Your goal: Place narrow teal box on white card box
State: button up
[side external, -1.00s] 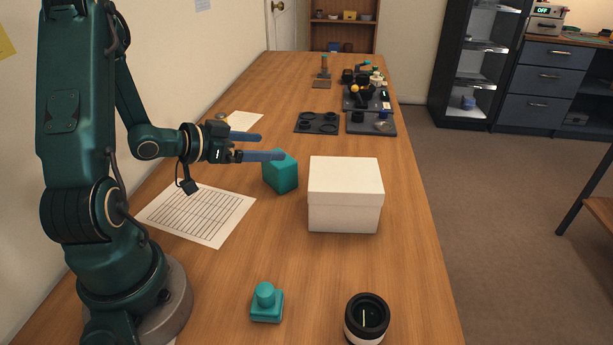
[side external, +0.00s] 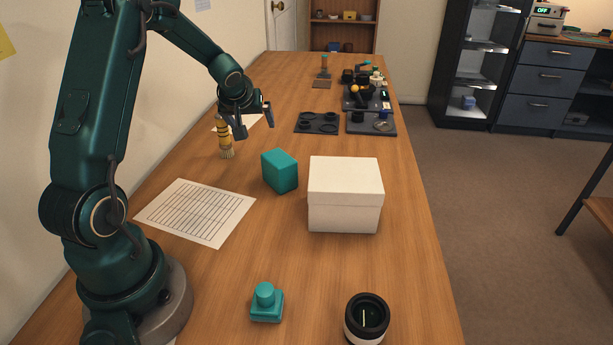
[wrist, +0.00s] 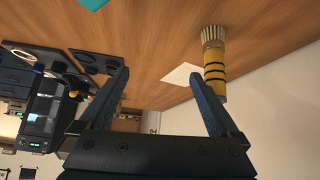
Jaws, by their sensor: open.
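The narrow teal box (side external: 280,172) stands on the wooden table, just left of the white card box and apart from it. Its edge also shows at the top of the wrist view (wrist: 92,3). The white card box (side external: 345,195) stands closed with its lid on, and its top is bare. My gripper (side external: 254,130) is open and empty, above the table behind the teal box and clear of it. In the wrist view my gripper's two fingers (wrist: 160,100) are spread with nothing between them.
A yellow and black brush (side external: 226,138) stands left of my gripper. A lined sheet (side external: 197,212) lies at left. A teal knobbed piece (side external: 266,304) and a black lens (side external: 367,318) stand in front. Dark trays (side external: 317,123) lie farther back.

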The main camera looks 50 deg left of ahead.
aim_at(278, 157)
jog(key=d+r+n+g+h, duration=0.1)
jog(key=d+n, duration=0.1)
jog(key=d, duration=0.2)
jog(key=d+r+n+g+h, duration=0.1)
jog(key=d+n+g, duration=0.1)
jog(key=d, duration=0.2)
jog(key=d+r+n+g+h, duration=0.1)
jog(key=d+n+g, duration=0.1)
jog(key=d+n, duration=0.1)
jog(key=shift+d, duration=0.6)
notch_tip(278, 157, down, 4)
jog(key=shift+s+f, duration=0.1)
jog(key=shift+s, duration=0.05)
jog(key=shift+x, duration=3)
jog(key=shift+d, duration=0.15)
grip_shut()
